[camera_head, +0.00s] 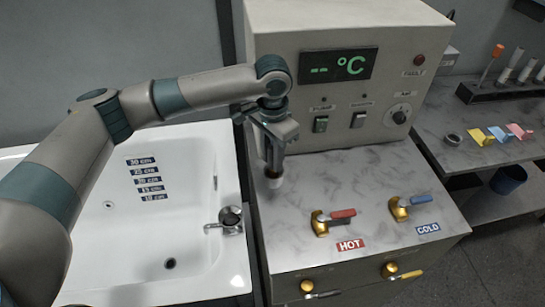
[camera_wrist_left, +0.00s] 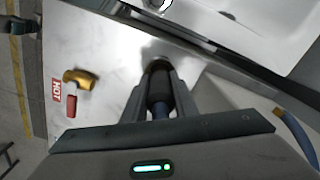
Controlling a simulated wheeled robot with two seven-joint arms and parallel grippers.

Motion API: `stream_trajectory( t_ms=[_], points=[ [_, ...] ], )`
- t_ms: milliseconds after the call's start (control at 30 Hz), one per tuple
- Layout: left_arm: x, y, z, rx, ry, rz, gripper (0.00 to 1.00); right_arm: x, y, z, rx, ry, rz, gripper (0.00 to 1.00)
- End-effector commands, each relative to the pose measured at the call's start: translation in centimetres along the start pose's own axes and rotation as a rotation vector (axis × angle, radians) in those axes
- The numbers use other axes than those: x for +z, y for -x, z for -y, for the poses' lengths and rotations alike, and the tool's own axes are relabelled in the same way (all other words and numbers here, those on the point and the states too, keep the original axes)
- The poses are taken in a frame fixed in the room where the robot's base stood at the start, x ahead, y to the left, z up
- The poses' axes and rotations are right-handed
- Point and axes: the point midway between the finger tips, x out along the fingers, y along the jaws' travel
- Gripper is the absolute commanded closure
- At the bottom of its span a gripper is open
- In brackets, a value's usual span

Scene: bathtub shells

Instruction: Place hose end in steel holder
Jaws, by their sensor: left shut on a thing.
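My left gripper (camera_head: 272,165) is shut on the hose end (camera_wrist_left: 158,85), above the grey marble counter (camera_head: 340,190) near its tub-side edge. In the head view, a brown and pale tip (camera_head: 274,181) shows below the fingers; I cannot tell if it touches the counter. In the wrist view, a dark cylinder sits between the fingers, with blue behind it. The steel holder seems to be the chrome fitting (camera_head: 230,218) on the white tub's right rim, left of and nearer than the gripper; it shows partly at the wrist view's top edge (camera_wrist_left: 158,5). My right gripper is out of view.
The white bathtub (camera_head: 245,270) adjoins the counter. A brass valve with a red lever (camera_head: 333,218) and one with a blue lever (camera_head: 410,205) stand right of the gripper. The control box (camera_head: 350,75) rises behind. A brass-tipped blue hose (camera_wrist_left: 297,135) shows at the wrist view's right.

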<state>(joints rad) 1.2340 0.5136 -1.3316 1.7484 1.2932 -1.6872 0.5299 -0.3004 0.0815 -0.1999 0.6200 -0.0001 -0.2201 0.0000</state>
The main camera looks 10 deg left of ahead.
Motion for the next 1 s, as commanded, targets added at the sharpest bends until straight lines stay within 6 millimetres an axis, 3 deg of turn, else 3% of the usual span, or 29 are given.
stream_trajectory(
  t_ms=[167, 533, 567, 633, 1000],
  points=[
    [0.0, -1.2, 0.0, 0.001, 0.001, 0.0, 1.0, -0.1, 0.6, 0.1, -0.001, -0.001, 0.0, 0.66],
    [0.0, -1.5, 0.0, 0.0, 0.001, -0.001, 1.0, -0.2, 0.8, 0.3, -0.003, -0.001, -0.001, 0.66],
    [0.0, -1.5, 0.0, 0.0, 0.001, -0.001, 0.7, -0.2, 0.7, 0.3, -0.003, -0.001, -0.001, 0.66],
    [0.0, -1.5, 0.0, 0.0, 0.001, -0.001, 0.56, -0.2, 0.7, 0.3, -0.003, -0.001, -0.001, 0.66],
    [0.0, -1.4, 0.0, 0.0, 0.001, -0.001, 0.56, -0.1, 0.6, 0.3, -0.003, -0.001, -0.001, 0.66]
  ],
)
